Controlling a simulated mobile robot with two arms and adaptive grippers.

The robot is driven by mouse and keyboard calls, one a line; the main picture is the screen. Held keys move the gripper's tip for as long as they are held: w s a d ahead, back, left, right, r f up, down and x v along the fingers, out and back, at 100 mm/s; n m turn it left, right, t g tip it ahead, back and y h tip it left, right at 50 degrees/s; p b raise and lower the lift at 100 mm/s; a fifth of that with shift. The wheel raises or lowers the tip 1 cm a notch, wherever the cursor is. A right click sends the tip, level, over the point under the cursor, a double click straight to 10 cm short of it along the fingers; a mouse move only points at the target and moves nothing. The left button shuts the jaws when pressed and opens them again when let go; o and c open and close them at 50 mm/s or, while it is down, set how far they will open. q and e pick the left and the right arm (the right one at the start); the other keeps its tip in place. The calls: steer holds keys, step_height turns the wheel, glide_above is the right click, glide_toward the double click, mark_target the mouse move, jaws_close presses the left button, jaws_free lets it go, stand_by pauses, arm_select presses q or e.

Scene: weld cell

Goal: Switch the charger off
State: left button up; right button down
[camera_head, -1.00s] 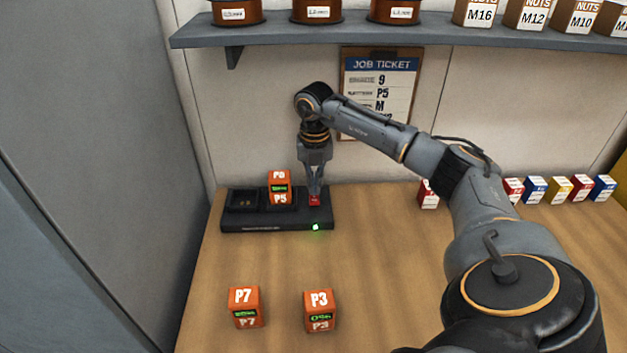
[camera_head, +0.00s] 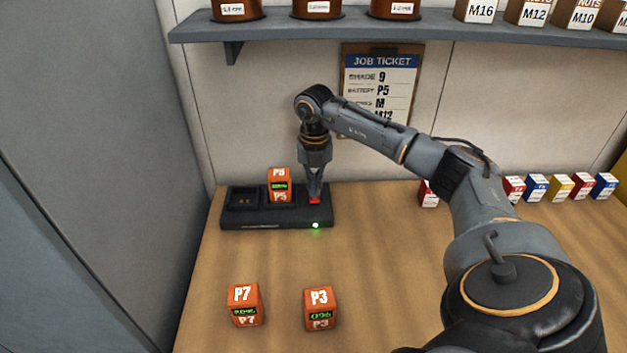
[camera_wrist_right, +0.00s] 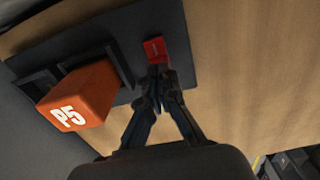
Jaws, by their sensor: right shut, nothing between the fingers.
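The black charger (camera_head: 275,223) sits at the back left of the wooden table. Its green light (camera_head: 316,225) is lit on the front right. A red switch (camera_head: 315,200) is on its right part; it also shows in the right wrist view (camera_wrist_right: 155,50). The orange battery P5 (camera_head: 280,187) stands in a charger slot, and its P5 face shows in the right wrist view (camera_wrist_right: 80,97). My right gripper (camera_head: 314,197) is shut and empty, pointing down with its tips at the red switch; whether they touch it I cannot tell. My left gripper is out of view.
Battery P7 (camera_head: 244,305) and battery P3 (camera_head: 320,310) stand on the table in front. The left charger slot (camera_head: 243,198) is empty. Several small coloured boxes (camera_head: 558,188) stand at the back right. A shelf (camera_head: 400,36) and a job ticket (camera_head: 380,85) are above.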

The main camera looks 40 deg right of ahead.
mark_target(314, 198)
steer(key=shift+s+f+b, duration=0.1)
steer(key=shift+f+b, duration=0.45)
steer(key=shift+f, duration=0.45)
steer(key=shift+a+r, duration=0.1)
stand_by(0.3)
steer(key=shift+r+p, duration=0.8)
steer(key=shift+p, duration=0.05)
steer(key=shift+r+p, duration=2)
steer(key=shift+r, duration=0.7)
steer(key=shift+f, duration=0.15)
